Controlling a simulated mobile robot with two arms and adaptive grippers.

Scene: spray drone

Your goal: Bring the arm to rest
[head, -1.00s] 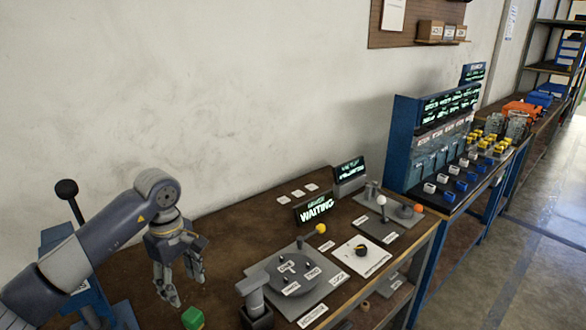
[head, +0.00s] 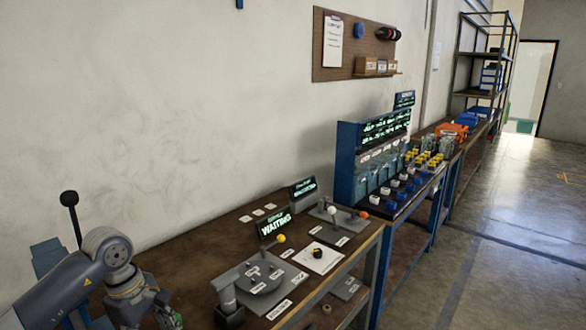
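My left arm comes in at the lower left, with its gripper (head: 167,314) low over the near part of the brown workbench (head: 185,250), at the bottom edge of the picture. Its fingertips are partly cut off and I cannot tell how far apart they are. A small green block (head: 178,319) shows at the fingers, partly hidden. I cannot tell whether they touch it. My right gripper is not in view.
A grey round fixture (head: 262,276) with labels and a lit "WAITING" sign (head: 274,224) stand on the bench. A white plate with a black knob (head: 317,254) is beside them. A blue rack with displays (head: 372,150) stands farther back. The floor at right is clear.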

